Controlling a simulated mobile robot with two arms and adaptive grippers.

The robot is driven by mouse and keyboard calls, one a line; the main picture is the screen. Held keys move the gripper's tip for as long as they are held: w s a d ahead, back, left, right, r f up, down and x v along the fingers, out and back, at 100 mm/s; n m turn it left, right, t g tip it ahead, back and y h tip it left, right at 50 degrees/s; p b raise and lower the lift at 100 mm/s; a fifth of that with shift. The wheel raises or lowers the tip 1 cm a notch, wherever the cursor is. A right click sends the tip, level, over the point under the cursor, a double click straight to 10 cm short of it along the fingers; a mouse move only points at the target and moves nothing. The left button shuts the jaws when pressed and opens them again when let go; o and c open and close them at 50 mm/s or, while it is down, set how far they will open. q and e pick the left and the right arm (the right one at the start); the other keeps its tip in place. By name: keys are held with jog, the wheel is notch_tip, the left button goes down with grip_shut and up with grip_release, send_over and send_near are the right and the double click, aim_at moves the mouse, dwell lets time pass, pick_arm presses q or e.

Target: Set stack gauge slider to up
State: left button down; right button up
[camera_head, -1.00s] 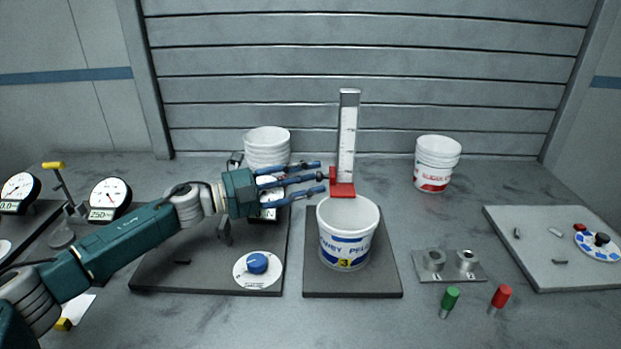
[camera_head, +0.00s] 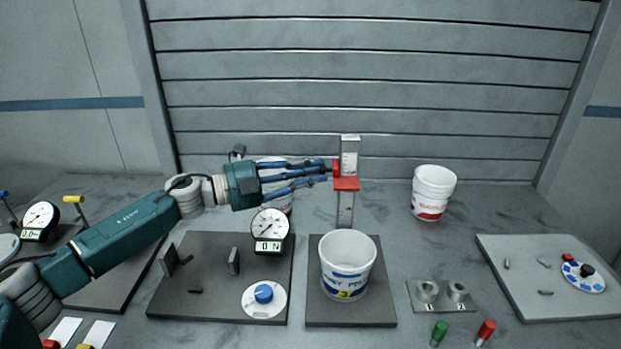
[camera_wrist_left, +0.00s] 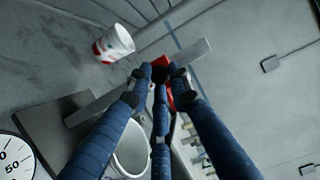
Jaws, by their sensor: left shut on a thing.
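The stack gauge is an upright grey post with a white scale (camera_head: 349,158), standing behind the bucket board. Its red slider (camera_head: 346,184) sits partway up the post, with post visible above and below it. My left gripper (camera_head: 328,171) reaches in from the left and is shut on the slider's red tab. In the left wrist view the fingers close around the red slider (camera_wrist_left: 171,99), partly hiding it, and the post (camera_wrist_left: 194,55) runs past it. My right gripper is not in view.
A white bucket (camera_head: 346,268) stands on the dark board in front of the gauge. A round dial (camera_head: 269,226) and a blue knob (camera_head: 263,293) are on the left board. Another white bucket (camera_head: 433,190) stands right of the gauge, with clear table around it.

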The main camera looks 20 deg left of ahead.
pick_arm(q)
notch_tip(320, 180, up, 7)
jog(key=p, duration=0.4)
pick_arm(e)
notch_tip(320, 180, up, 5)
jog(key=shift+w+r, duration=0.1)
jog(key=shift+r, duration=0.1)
pick_arm(q)
jog(key=shift+w+a+r, duration=0.1)
jog(key=c, duration=1.6)
grip_release()
jog(key=shift+d, duration=0.2)
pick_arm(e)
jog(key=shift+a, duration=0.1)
pick_arm(q)
jog(key=v, duration=1.2)
jog(key=shift+w, duration=0.1)
